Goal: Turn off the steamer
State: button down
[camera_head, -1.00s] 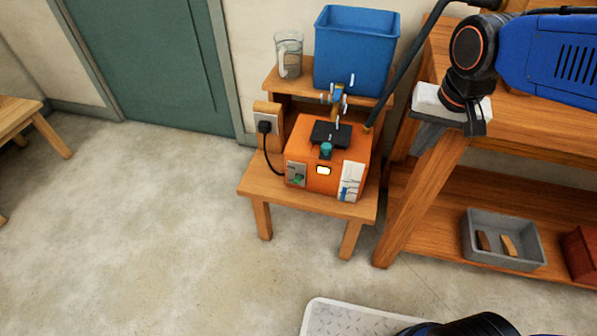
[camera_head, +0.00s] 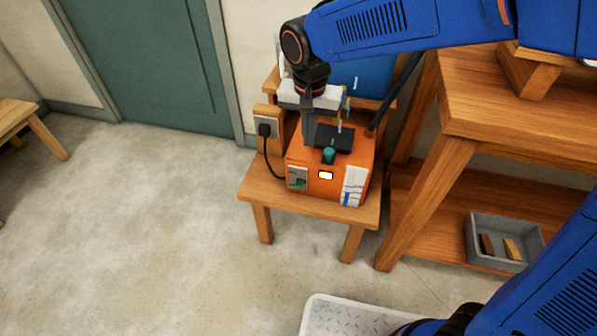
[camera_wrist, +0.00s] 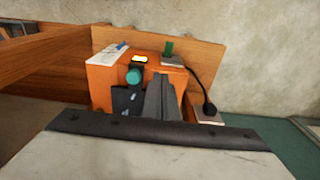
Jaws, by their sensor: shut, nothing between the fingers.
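The steamer is an orange box (camera_head: 330,183) on a low wooden stand. Its front has a grey switch plate with a green switch (camera_head: 298,184), a lit pale window (camera_head: 326,175) and a white label. A teal knob (camera_head: 328,155) and a black plate sit on top. In the wrist view the orange box (camera_wrist: 100,88), teal knob (camera_wrist: 133,76), lit window (camera_wrist: 140,59) and green switch (camera_wrist: 169,48) show beyond my fingers. My gripper (camera_head: 308,142) is shut and empty, pointing down over the top left of the steamer. Whether it touches cannot be told.
A black cord runs from the steamer's left side to a wall socket (camera_head: 266,127). A blue tank (camera_head: 368,80) stands behind, partly hidden by my arm. A wooden bench (camera_head: 480,110) with a grey tray (camera_head: 500,262) below is at right.

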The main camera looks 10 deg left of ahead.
jog(key=shift+s+a+f, duration=0.1)
jog(key=shift+a+f, duration=0.1)
jog(key=shift+a, duration=0.35)
jog(key=shift+s+a+f, duration=0.1)
jog(key=shift+a+f, duration=0.1)
jog(key=shift+a, duration=0.35)
send_over(299, 184)
jog(key=w, duration=0.2)
notch_tip(299, 184, down, 10)
jog(key=shift+s+d, duration=0.1)
jog(key=f, duration=0.1)
jog(key=s+f, duration=0.1)
jog(key=shift+s+f, duration=0.15)
jog(key=shift+f, duration=0.2)
jog(key=shift+s+f, duration=0.25)
jog(key=shift+f, duration=0.15)
jog(key=shift+s+t, duration=0.2)
jog(key=shift+t, duration=0.1)
